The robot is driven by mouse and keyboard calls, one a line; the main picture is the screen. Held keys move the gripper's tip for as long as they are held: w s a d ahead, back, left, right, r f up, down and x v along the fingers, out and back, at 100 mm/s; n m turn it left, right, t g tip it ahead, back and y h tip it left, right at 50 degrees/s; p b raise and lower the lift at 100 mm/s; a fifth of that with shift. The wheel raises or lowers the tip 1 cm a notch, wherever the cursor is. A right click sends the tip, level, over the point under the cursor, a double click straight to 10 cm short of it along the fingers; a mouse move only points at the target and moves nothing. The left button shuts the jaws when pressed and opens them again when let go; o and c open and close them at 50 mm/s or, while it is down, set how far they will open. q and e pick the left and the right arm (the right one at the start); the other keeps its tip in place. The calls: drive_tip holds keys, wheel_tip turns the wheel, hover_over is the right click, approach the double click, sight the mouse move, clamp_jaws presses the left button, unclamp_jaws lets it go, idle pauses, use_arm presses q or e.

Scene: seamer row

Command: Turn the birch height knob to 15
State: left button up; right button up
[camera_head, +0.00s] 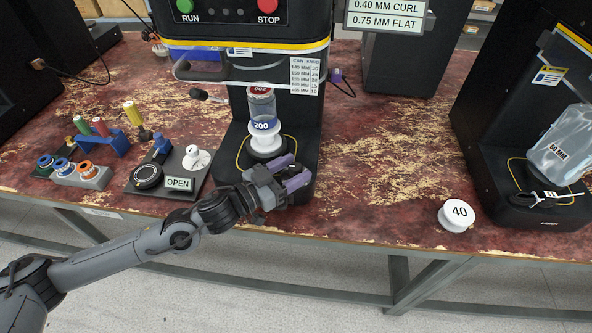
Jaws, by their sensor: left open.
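No knob in view carries a legible name "birch". I cannot read a setting on either. A chart (306,76) on the seamer lists can sizes with numbers. A clear can with a red top (262,104) stands on the white chuck (265,140), above a blue band marked 200. My left gripper (290,172) is open and empty at the front of the seamer base, right of the plate. My right gripper is not in view.
A white round piece marked 40 (456,214) sits near the bench's front edge. Coloured spools and a blue rack (110,146) stand at left.

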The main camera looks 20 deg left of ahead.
use_arm(q)
drive_tip(key=shift+w+d, duration=0.35)
drive_tip(key=shift+w, duration=0.15)
drive_tip(key=c, duration=0.9)
drive_tip(key=shift+c, duration=0.2)
